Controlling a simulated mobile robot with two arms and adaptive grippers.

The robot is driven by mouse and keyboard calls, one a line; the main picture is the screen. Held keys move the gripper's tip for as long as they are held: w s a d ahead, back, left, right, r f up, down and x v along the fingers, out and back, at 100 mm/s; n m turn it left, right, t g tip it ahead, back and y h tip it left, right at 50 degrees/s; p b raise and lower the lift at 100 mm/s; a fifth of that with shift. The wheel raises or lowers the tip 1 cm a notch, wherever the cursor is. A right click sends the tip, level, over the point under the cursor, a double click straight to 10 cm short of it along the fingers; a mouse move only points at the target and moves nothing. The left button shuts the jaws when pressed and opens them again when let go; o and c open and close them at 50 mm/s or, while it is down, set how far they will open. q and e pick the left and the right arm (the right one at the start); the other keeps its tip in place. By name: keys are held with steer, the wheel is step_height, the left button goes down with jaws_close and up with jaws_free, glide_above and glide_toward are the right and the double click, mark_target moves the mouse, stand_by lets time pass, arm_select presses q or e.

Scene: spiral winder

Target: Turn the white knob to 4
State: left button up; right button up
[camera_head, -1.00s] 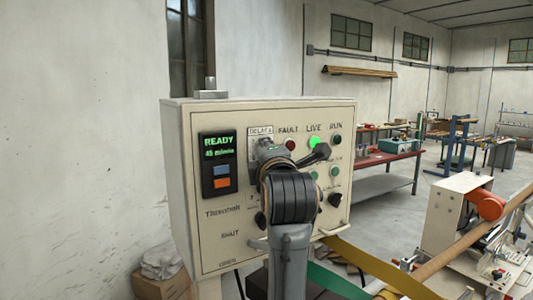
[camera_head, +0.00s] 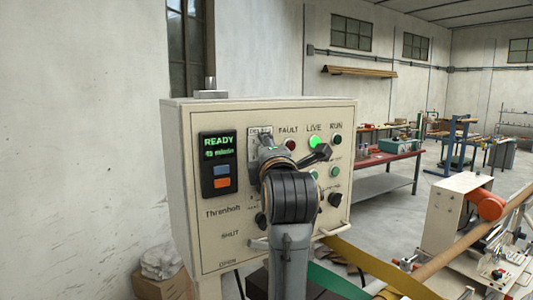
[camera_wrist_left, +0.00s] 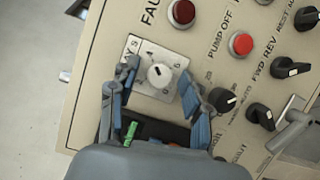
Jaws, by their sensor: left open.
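The white knob (camera_wrist_left: 157,75) sits on a pale square dial plate (camera_wrist_left: 141,48) with numbers around it, in the left wrist view. A small dark mark shows on the knob, but I cannot tell exactly which number it points to. My left gripper (camera_wrist_left: 160,69) is open, its two blue-grey fingers apart on either side of the knob, with a visible gap to it. In the head view my left gripper (camera_head: 293,148) is in front of the panel and hides the knob; only the plate's upper part (camera_head: 260,132) shows. My right gripper is not in view.
The beige control box (camera_head: 345,120) carries a lit READY display (camera_head: 218,148), a red FAULT lamp (camera_head: 289,145) and a green LIVE lamp (camera_head: 315,141). Black knobs (camera_wrist_left: 223,99) and a red button (camera_wrist_left: 241,43) lie near the fingers. A winder machine (camera_head: 455,210) stands at right.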

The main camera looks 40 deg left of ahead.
arm_select(q)
steer(key=v, duration=1.1)
steer(key=shift+s+d, duration=0.25)
steer(key=shift+d, duration=0.05)
steer(key=shift+f, duration=0.1)
